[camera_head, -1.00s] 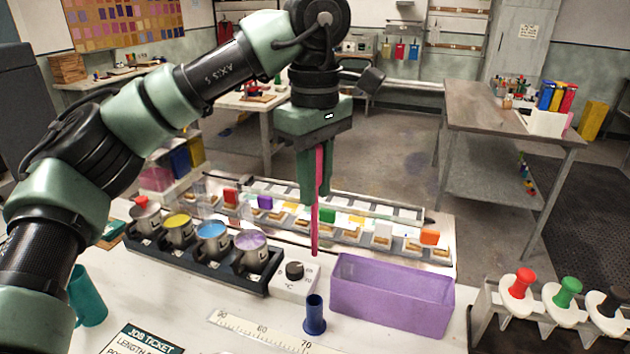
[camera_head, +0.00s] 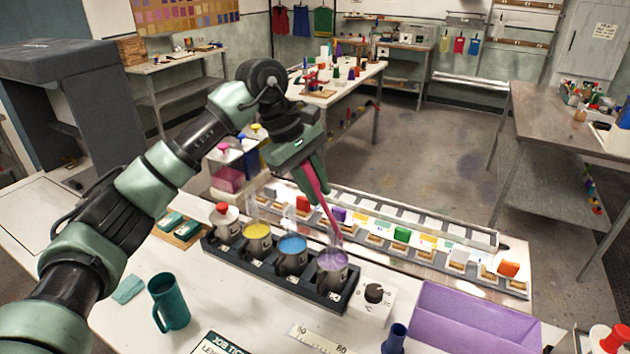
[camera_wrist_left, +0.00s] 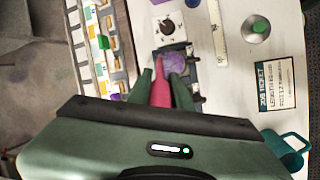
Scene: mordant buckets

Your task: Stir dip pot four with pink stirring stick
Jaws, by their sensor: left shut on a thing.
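My left gripper (camera_head: 319,188) is shut on the pink stirring stick (camera_head: 326,208), which slants down and to the right. In the left wrist view the stick (camera_wrist_left: 161,88) sits between the fingers (camera_wrist_left: 163,92). Its lower end is at the far side of the mouth of the rightmost pot (camera_head: 333,264), a grey pot with purple liquid, taken as dip pot four. I cannot tell whether the tip is in the liquid or just above it. The purple surface also shows in the left wrist view (camera_wrist_left: 176,63). My right gripper is not in view.
The black rack (camera_head: 270,276) also holds blue (camera_head: 292,247) and yellow (camera_head: 257,231) pots and a red-topped one (camera_head: 223,214). A dial box (camera_head: 373,298) and purple bin (camera_head: 470,318) stand right. A sample rack lies behind; a teal mug (camera_head: 168,302) stands front left.

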